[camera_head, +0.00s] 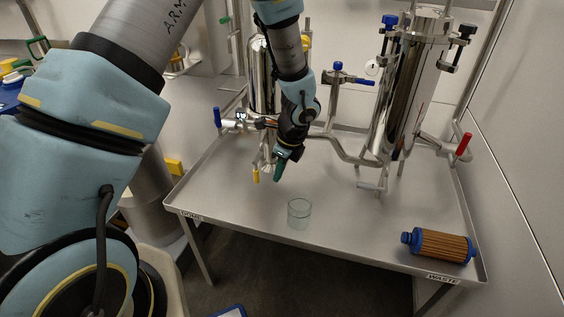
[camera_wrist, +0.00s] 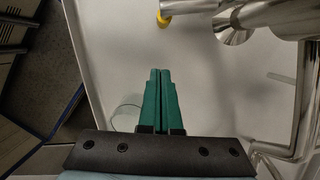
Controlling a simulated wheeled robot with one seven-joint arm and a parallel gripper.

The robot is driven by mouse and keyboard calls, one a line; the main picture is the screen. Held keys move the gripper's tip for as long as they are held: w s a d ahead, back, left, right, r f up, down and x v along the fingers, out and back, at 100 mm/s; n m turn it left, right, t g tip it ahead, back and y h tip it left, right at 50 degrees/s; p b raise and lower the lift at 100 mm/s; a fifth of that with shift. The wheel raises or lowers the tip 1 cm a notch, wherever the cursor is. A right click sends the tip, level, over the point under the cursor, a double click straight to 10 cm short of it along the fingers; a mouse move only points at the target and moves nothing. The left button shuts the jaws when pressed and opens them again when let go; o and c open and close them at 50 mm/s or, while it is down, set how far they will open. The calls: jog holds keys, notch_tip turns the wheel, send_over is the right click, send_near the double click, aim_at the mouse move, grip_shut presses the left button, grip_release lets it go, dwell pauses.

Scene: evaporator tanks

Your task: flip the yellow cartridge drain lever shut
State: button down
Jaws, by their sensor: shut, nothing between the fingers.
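A yellow lever (camera_head: 256,175) hangs pointing down below the pipework of the left steel tank (camera_head: 263,75). I take it for the cartridge drain lever. In the wrist view a yellow end (camera_wrist: 163,19) shows at the top edge, next to a steel pipe; most of that part is out of frame. My gripper (camera_head: 278,178) points down just right of the yellow lever, apart from it. Its green fingers (camera_wrist: 160,72) are shut together with nothing between them. The yellow end lies beyond the fingertips in the wrist view.
A glass beaker (camera_head: 299,213) stands on the steel tray table (camera_head: 350,225) near its front edge. A brown cartridge with blue ends (camera_head: 440,245) lies at the front right. A taller steel tank (camera_head: 408,90) and red lever (camera_head: 463,145) stand right. Pipes (camera_head: 340,148) run between the tanks.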

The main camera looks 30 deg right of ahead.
jog(key=shift+x, duration=1.1)
jog(key=shift+w+a, duration=0.75)
jog(key=shift+w, duration=0.25)
jog(key=shift+w+a+p, duration=0.3)
jog(key=shift+w+a, duration=0.15)
jog(key=shift+w, duration=0.2)
jog(key=shift+f+b, duration=0.15)
jog(key=shift+b, duration=0.15)
